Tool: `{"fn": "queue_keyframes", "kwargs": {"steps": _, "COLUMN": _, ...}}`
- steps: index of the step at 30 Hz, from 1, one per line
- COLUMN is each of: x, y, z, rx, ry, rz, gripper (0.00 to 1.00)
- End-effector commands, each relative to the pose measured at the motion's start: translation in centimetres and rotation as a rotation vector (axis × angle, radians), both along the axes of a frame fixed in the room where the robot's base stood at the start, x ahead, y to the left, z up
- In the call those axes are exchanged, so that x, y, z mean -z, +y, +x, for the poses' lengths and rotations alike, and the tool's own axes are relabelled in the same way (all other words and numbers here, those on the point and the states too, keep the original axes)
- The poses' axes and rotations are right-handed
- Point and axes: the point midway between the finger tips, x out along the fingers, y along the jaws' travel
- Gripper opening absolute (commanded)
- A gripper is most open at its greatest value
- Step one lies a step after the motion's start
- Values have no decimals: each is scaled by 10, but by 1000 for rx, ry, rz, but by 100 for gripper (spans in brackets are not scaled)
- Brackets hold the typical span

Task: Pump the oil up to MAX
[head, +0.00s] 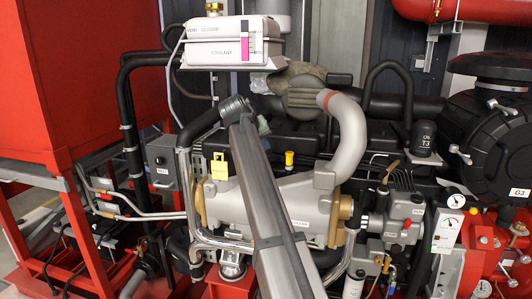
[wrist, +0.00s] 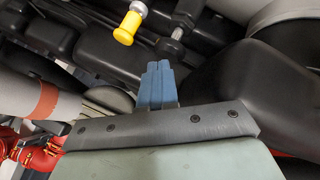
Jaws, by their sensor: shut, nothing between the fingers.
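My gripper (wrist: 155,86) has its blue fingers shut together and empty in the wrist view. In the head view my arm rises from the bottom to the middle of the engine, with the gripper end (head: 262,126) near its top. A yellow-capped fitting (wrist: 128,28) is just beyond the fingertips in the wrist view, apart from them. A black knob on a rod (wrist: 170,46) is close to the fingertips; I cannot tell whether they touch. A yellow cap (head: 289,158) also shows in the head view, right of my arm. I cannot identify an oil level or MAX mark.
A coolant tank (head: 215,54) with a magenta level strip (head: 245,40) stands above. A grey bent pipe (head: 350,135) and a black T3 filter (head: 423,138) are to the right. A red tank (head: 70,80) fills the left.

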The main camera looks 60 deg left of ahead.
Motion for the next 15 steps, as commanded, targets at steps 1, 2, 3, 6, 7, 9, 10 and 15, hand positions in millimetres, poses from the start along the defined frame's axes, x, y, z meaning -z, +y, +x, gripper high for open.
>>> {"fn": "queue_keyframes", "kwargs": {"steps": 1, "x": 1, "y": 0, "z": 0, "rx": 0, "ry": 0, "rz": 0, "gripper": 0}}
{"fn": "queue_keyframes", "kwargs": {"steps": 2, "x": 1, "y": 0, "z": 0, "rx": 0, "ry": 0, "rz": 0, "gripper": 0}}
{"fn": "queue_keyframes", "kwargs": {"steps": 3, "x": 1, "y": 0, "z": 0, "rx": 0, "ry": 0, "rz": 0, "gripper": 0}}
{"fn": "queue_keyframes", "kwargs": {"steps": 6, "x": 3, "y": 0, "z": 0, "rx": 0, "ry": 0, "rz": 0, "gripper": 0}}
{"fn": "queue_keyframes", "kwargs": {"steps": 7, "x": 3, "y": 0, "z": 0, "rx": 0, "ry": 0, "rz": 0, "gripper": 0}}
{"fn": "queue_keyframes", "kwargs": {"steps": 9, "x": 4, "y": 0, "z": 0, "rx": 0, "ry": 0, "rz": 0, "gripper": 0}}
{"fn": "queue_keyframes", "kwargs": {"steps": 10, "x": 4, "y": 0, "z": 0, "rx": 0, "ry": 0, "rz": 0, "gripper": 0}}
{"fn": "queue_keyframes", "kwargs": {"steps": 15, "x": 6, "y": 0, "z": 0, "rx": 0, "ry": 0, "rz": -1, "gripper": 0}}
